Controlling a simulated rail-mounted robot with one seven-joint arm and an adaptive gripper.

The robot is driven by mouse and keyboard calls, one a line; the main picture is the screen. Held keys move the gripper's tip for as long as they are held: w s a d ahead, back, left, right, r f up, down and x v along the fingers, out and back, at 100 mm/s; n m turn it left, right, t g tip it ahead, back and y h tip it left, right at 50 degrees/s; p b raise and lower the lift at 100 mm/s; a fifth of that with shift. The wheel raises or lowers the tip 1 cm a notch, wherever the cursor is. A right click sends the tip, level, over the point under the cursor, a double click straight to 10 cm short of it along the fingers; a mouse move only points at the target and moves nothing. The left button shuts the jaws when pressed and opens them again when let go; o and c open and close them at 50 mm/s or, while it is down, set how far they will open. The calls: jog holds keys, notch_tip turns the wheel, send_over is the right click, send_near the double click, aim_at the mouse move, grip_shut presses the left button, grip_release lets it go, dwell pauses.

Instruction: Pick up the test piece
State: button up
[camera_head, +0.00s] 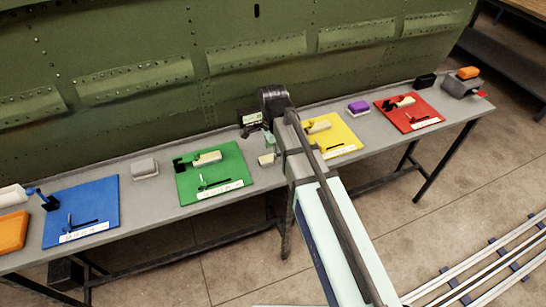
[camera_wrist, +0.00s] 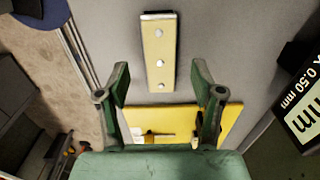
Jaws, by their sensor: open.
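The likely test piece is a pale yellow strip with three round rivet heads (camera_wrist: 159,48), lying on the grey bench top in the wrist view. In the head view it appears as a small cream block (camera_head: 266,159) near the middle of the bench. My gripper (camera_wrist: 161,76) is open and empty. Its two green fingers are spread wider than the strip, and the strip's near end lies between and ahead of the tips in the picture. In the head view my gripper (camera_head: 268,142) hangs above the bench close to the block, partly hidden by my arm.
A yellow mat (camera_head: 346,146) lies right of my gripper, a green mat (camera_head: 232,187) left. A blue mat (camera_head: 105,196) and red mat (camera_head: 423,103) lie farther out, with tools. A black label panel (camera_wrist: 298,95) is at right in the wrist view. The green fuselage (camera_head: 130,45) rises behind.

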jog(key=shift+f, duration=1.25)
jog(key=c, duration=1.3)
jog(key=shift+o, duration=0.2)
